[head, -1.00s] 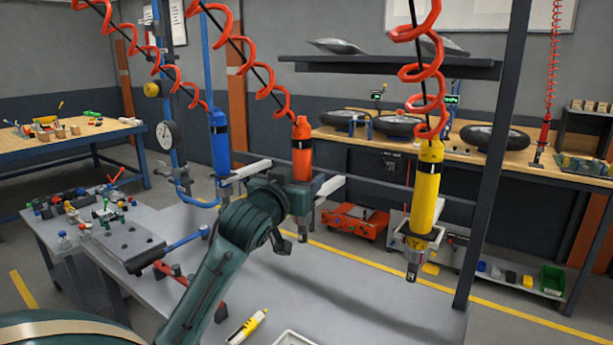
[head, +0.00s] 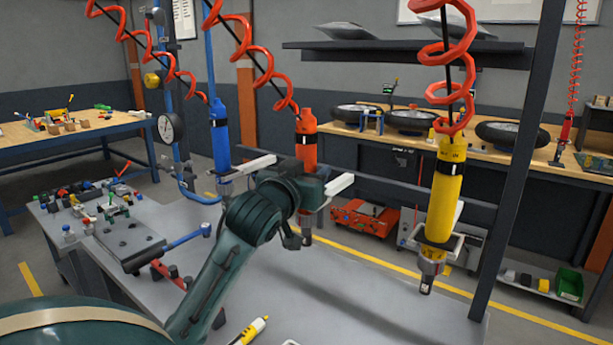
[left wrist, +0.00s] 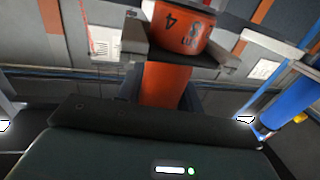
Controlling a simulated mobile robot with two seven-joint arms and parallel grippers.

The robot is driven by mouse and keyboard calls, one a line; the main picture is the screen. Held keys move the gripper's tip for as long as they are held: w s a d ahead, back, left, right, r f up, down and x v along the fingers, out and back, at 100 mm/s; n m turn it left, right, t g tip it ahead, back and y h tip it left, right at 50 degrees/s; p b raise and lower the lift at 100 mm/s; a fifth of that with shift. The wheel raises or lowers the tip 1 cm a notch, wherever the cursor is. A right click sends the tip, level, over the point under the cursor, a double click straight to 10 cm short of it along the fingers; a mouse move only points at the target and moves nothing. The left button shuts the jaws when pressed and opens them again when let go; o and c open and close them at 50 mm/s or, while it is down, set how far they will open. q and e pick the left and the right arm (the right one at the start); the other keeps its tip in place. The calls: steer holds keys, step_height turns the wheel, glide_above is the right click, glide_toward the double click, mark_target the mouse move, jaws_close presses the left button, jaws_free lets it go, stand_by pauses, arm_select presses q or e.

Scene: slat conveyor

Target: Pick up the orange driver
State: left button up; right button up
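The orange driver (head: 306,140) hangs upright from a red coil between the blue and yellow drivers. My left gripper (head: 301,169) is at its lower body, with its white fingers wide apart, one on each side of it. The gripper body hides part of the driver in the head view; the driver's tip shows below. My right gripper is not in view.
The blue driver (head: 219,135) hangs close on the left; the yellow driver (head: 443,195) hangs to the right in a holder by a dark post (head: 515,160). A grey table (head: 330,300) lies below, mostly clear, with fixtures (head: 130,240) at left.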

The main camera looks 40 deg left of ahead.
arm_select(q)
steer(key=c, duration=0.7)
steer(key=shift+r, duration=0.1)
jaws_close()
steer(key=shift+r, duration=0.1)
